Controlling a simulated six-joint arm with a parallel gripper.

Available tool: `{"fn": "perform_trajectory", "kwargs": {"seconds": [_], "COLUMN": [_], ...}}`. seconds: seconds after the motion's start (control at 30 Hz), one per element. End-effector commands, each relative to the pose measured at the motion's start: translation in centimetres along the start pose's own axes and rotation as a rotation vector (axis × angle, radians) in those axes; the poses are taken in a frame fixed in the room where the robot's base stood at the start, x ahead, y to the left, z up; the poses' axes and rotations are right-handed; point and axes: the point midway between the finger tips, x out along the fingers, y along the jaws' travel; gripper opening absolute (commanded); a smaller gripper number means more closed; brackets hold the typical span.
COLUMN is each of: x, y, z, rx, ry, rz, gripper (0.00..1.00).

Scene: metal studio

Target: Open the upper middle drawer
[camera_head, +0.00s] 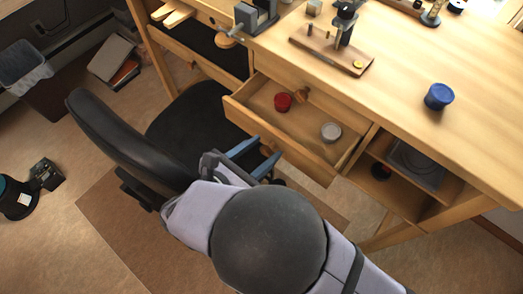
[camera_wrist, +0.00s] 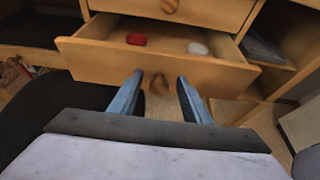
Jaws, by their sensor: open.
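The upper middle drawer (camera_wrist: 215,9) is closed, with its round wooden knob (camera_wrist: 169,5) at the top of the wrist view; the knob also shows in the head view (camera_head: 302,93). Below it a lower drawer (camera_wrist: 90,57) is pulled out; it also shows in the head view (camera_head: 290,148). My gripper (camera_wrist: 158,90) is open in front of the lower drawer. That drawer's knob (camera_wrist: 158,84) appears between the blue fingers with gaps on both sides. In the head view my gripper (camera_head: 256,155) is at the lower drawer's front, below the upper knob.
A red round item (camera_head: 283,102) and a whitish one (camera_head: 331,132) lie in the open drawer. Open shelves (camera_head: 400,185) are to its right. A black chair (camera_head: 125,140) stands left of my arm. A blue-lidded jar (camera_head: 438,97) and tools stand on the desktop (camera_head: 400,50).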

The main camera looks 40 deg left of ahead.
Motion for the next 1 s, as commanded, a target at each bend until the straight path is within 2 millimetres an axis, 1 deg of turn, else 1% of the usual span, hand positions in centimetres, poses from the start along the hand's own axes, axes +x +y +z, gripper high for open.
{"fn": "perform_trajectory", "kwargs": {"seconds": [0.3, 0.5, 0.7, 1.0], "x": [-2.0, -3.0, -3.4, -3.4], "y": [0.0, 0.0, 0.0, 0.0], "z": [4.7, 7.1, 8.1, 8.2], "rx": [0.005, 0.003, 0.001, 0.0], "ry": [0.0, 0.0, -0.001, -0.001], "rz": [0.002, 0.001, 0.0, 0.0], "gripper": [0.44, 0.44, 0.44, 0.44]}}
